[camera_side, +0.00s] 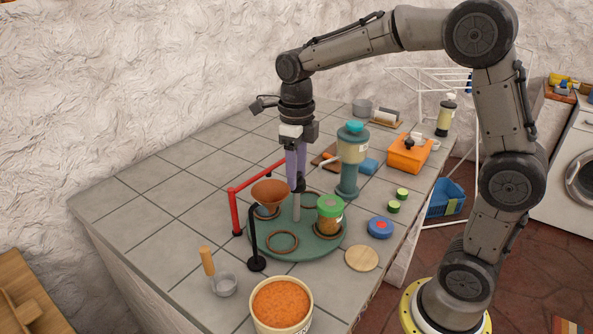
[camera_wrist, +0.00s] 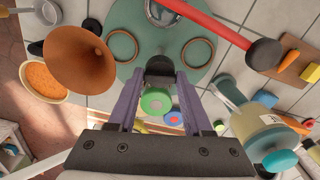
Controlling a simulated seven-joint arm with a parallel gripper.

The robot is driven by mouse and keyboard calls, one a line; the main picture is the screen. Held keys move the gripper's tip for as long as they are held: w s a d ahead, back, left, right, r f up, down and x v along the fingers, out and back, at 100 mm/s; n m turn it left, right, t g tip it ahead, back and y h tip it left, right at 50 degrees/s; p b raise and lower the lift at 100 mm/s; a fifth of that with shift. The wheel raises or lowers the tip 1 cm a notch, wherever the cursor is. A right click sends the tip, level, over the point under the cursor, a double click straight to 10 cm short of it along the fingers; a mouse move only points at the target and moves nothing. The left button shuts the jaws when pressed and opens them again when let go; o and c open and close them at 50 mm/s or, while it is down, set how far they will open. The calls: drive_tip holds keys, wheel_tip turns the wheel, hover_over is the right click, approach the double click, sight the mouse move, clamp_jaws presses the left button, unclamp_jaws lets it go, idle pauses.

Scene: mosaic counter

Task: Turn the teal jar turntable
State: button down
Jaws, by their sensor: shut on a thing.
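The teal turntable (camera_side: 290,246) lies on the tiled counter, with brown rings on its disc and a pale post (camera_side: 296,207) at its centre. It also shows in the wrist view (camera_wrist: 165,40). A jar with a green lid (camera_side: 330,207) and orange contents stands in a ring at the right of the disc; its lid shows between my fingers in the wrist view (camera_wrist: 155,101). My gripper (camera_side: 298,186) points down, shut on the dark top of the post.
A copper funnel (camera_side: 269,193) on a black stand (camera_side: 253,235) rises left of the gripper. A red rail (camera_side: 235,210) runs behind the disc. A teal-lidded dispenser (camera_side: 352,145) stands behind right. A tub of orange bits (camera_side: 281,306) is in front. Tiles at left are clear.

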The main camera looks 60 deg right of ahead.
drive_tip(key=shift+r+m, duration=0.1)
drive_tip(key=shift+m, duration=0.4)
idle(0.3)
drive_tip(key=shift+c, duration=1.6)
unclamp_jaws()
wheel_tip(320, 180, up, 14)
